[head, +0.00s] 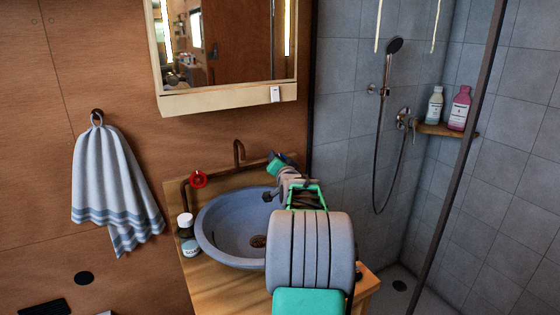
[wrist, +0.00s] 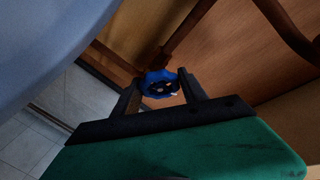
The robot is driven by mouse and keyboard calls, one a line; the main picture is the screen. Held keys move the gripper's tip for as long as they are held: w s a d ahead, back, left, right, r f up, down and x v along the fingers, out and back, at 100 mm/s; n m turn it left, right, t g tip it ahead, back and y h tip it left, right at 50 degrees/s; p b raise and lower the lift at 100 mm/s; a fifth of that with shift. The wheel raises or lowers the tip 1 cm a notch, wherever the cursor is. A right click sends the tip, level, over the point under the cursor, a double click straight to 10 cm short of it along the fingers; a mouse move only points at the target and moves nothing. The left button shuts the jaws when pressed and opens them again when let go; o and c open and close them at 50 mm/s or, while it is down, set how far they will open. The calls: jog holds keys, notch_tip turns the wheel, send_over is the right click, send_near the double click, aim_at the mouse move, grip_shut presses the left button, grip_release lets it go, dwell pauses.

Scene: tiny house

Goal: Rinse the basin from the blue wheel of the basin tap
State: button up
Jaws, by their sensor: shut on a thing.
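The blue wheel (wrist: 157,80) of the basin tap shows in the wrist view between the two dark fingers of my gripper (wrist: 161,92), which is shut on it. In the head view my arm and gripper hide the blue wheel. The red wheel (head: 198,179) sits on the dark tap pipe behind the left side of the basin. The curved dark spout (head: 239,150) rises behind the basin. The grey-blue round basin (head: 212,242) stands on a wooden counter, its right side hidden by my arm. I see no clear stream of water below the spout.
A soap bottle (head: 187,236) stands on the counter (head: 215,289) left of the basin. A striped towel (head: 112,190) hangs on the left wall. A mirror cabinet (head: 225,100) is above the tap. A shower with a dark frame post (head: 462,160) is on the right.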

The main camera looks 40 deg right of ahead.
dwell(0.4)
jog(key=o, duration=1.4)
jog(key=shift+c, duration=0.2)
jog(key=v, duration=0.7)
jog(key=shift+s+a+b, duration=0.2)
jog(key=shift+s+b, duration=0.15)
jog(key=shift+a, duration=0.1)
